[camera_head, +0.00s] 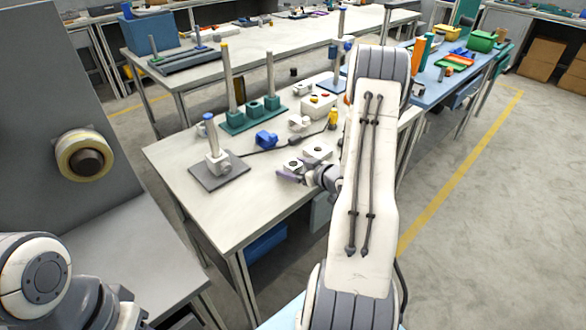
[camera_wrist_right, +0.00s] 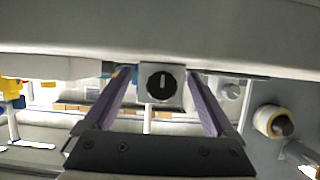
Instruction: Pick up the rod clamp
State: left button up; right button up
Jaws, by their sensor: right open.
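My right gripper (camera_head: 290,177), with purple-grey fingers, is open low over the near edge of the pale workbench. A small whitish block (camera_head: 292,165) with a dark round mark on top sits at its fingertips. In the right wrist view a pale block with a black round knob (camera_wrist_right: 161,85) shows between the two fingers, with a gap at each side. I cannot tell for certain whether this block is the rod clamp. A blue clamp-like piece (camera_head: 266,139) and a white one (camera_head: 298,123) lie farther back. My left gripper is out of view.
A stand with an upright rod (camera_head: 211,135) on a grey plate (camera_head: 219,180) is left of the gripper. A green base with posts (camera_head: 253,115), a white button box (camera_head: 318,106) and another whitish box (camera_head: 318,151) are on the bench (camera_head: 190,215).

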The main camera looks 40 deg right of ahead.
grip_shut()
jog(key=shift+r, duration=0.1)
notch_tip(320, 180, up, 28)
jog(key=p, duration=0.5)
